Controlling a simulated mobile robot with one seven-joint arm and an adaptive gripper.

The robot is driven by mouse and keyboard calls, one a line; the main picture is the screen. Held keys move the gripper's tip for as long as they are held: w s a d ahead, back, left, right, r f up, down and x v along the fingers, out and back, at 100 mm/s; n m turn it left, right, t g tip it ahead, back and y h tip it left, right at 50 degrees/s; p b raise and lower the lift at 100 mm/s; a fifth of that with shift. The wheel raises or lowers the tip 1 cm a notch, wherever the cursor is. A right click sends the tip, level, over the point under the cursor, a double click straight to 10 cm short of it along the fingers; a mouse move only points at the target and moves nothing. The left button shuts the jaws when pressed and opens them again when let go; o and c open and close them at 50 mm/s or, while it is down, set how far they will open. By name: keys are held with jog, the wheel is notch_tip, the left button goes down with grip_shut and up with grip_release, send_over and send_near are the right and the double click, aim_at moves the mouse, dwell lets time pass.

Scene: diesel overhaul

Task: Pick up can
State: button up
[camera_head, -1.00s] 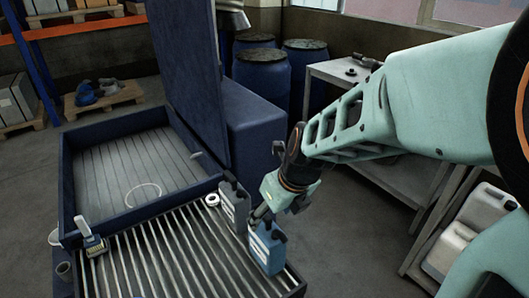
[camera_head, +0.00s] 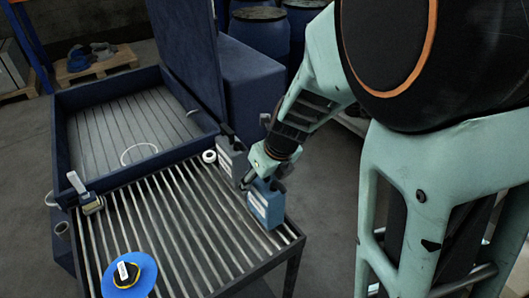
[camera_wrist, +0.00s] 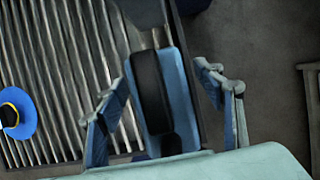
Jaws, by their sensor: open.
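A blue can (camera_head: 266,204) with a pale label stands upright near the right edge of a slatted grate. My gripper (camera_head: 263,178) is at the top of this can. In the wrist view the blue can (camera_wrist: 180,95), with its dark handle, lies between my two spread fingers (camera_wrist: 165,95). Gaps show on both sides, so the fingers look apart from it. A grey can (camera_head: 231,160) stands just behind the blue one, close to my gripper, and its right side is partly hidden.
The slatted grate (camera_head: 165,215) also holds a white ring (camera_head: 209,156), a brush-like tool (camera_head: 88,203) and a blue disc (camera_head: 130,275) with a yellow and black centre. A blue tray with a raised lid (camera_head: 62,150) stands behind. Much of the grate's middle is clear.

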jog(key=c, duration=1.5)
jog(key=shift+r, duration=0.1)
jog(key=shift+c, duration=0.7)
jog(key=shift+w+r+p, duration=0.1)
jog(key=shift+r+p, duration=0.25)
jog(key=shift+r, duration=0.15)
jog(key=r+p, duration=0.1)
jog(key=r, duration=0.2)
jog(key=shift+a+r+p, duration=0.1)
jog(key=shift+a+p, duration=0.2)
jog(key=shift+p, duration=0.1)
jog(key=s+a+r+p, duration=0.2)
jog(key=a+r+p, duration=0.1)
jog(key=a, duration=0.3)
jog(key=s+a+r+p, duration=0.2)
jog(key=a+r+p, duration=0.1)
jog(key=a+r, duration=0.2)
jog(key=shift+s+a+r, duration=0.3)
jog(key=shift+a+r, duration=0.1)
jog(key=shift+a, duration=0.45)
